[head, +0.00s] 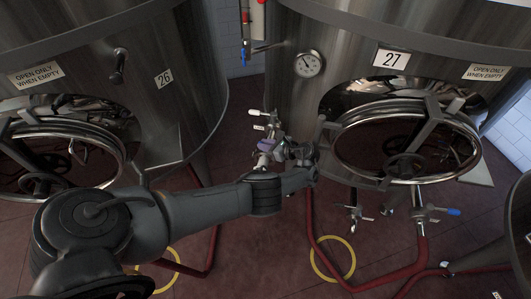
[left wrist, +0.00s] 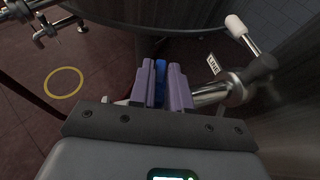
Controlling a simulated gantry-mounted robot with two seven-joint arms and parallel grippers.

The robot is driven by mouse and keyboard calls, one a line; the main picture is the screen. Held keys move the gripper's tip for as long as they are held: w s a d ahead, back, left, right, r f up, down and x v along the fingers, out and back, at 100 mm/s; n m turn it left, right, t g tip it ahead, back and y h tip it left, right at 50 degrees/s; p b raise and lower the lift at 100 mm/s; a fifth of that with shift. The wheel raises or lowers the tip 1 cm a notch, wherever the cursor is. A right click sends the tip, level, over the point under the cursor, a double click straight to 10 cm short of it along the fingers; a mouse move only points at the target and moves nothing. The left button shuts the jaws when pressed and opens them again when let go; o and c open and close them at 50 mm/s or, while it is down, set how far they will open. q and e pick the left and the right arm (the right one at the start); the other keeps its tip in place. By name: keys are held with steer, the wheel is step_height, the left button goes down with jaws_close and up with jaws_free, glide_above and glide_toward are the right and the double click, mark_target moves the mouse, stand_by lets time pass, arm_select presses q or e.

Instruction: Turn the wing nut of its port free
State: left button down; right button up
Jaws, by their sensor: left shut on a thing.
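My left gripper (head: 266,146), with purple fingers, is at the port (head: 270,125) low between tanks 26 and 27. In the left wrist view its fingers (left wrist: 167,85) are closed on a narrow blue part (left wrist: 160,80), which looks to be the wing nut. Most of that part is hidden between the fingers, so its shape does not show. The metal port pipe (left wrist: 210,94) comes in from the right, right beside the fingers. It carries a lever with a white grip (left wrist: 240,32) and a "LINE" tag (left wrist: 213,63). My right gripper is not in view.
Tank 27 (head: 291,90) has a round hatch (head: 405,140) and a gauge (head: 309,64). A valve with a blue handle (head: 430,212) and a red hose (head: 313,235) are below it. Tank 26 (head: 190,100) stands left. Yellow rings (head: 332,258) mark the red floor.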

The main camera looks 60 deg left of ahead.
arm_select(q)
steer(key=n+g+h+b, duration=0.2)
steer(key=n+g+b, duration=0.1)
steer(key=shift+w+a+f, duration=0.1)
steer(key=shift+f, duration=0.1)
steer(key=shift+n+g+h+b, duration=0.4)
steer(key=shift+n+g+b, duration=0.1)
steer(key=shift+n, duration=0.1)
steer(key=c, duration=1.2)
jaws_free()
steer(key=shift+r, duration=0.1)
steer(key=shift+o, duration=0.2)
steer(key=shift+r, duration=0.1)
